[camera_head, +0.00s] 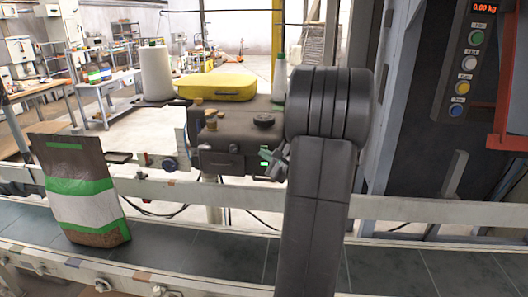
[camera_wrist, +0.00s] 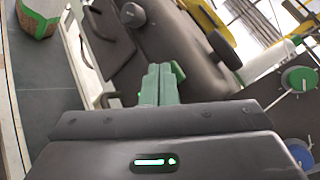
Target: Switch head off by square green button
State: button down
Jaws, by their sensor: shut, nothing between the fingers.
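The dark sewing head (camera_head: 235,138) stands behind the conveyor, with a yellow cover lying on top. It also fills the upper middle of the wrist view (camera_wrist: 165,35). My gripper (camera_head: 273,160) is at the head's lower right front, partly hidden by my arm. In the wrist view my green-grey fingers (camera_wrist: 160,82) are together and empty, pointing at the head's dark housing. A small bright green patch (camera_head: 264,153) shows beside the fingers in the head view. I cannot tell whether it is the square button, or whether the fingers touch anything.
A brown, green and white bag (camera_head: 82,190) stands on the conveyor (camera_head: 210,250) at left. A pale rail (camera_head: 410,208) runs behind the belt. A panel with several round buttons (camera_head: 470,65) is at right.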

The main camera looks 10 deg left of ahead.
jog(key=shift+w, duration=0.2)
jog(key=shift+s, duration=0.1)
jog(key=shift+s+b, duration=0.55)
jog(key=shift+s, duration=0.3)
jog(key=s+b, duration=0.2)
jog(key=s, duration=0.4)
dwell(0.3)
jog(key=shift+f, duration=0.1)
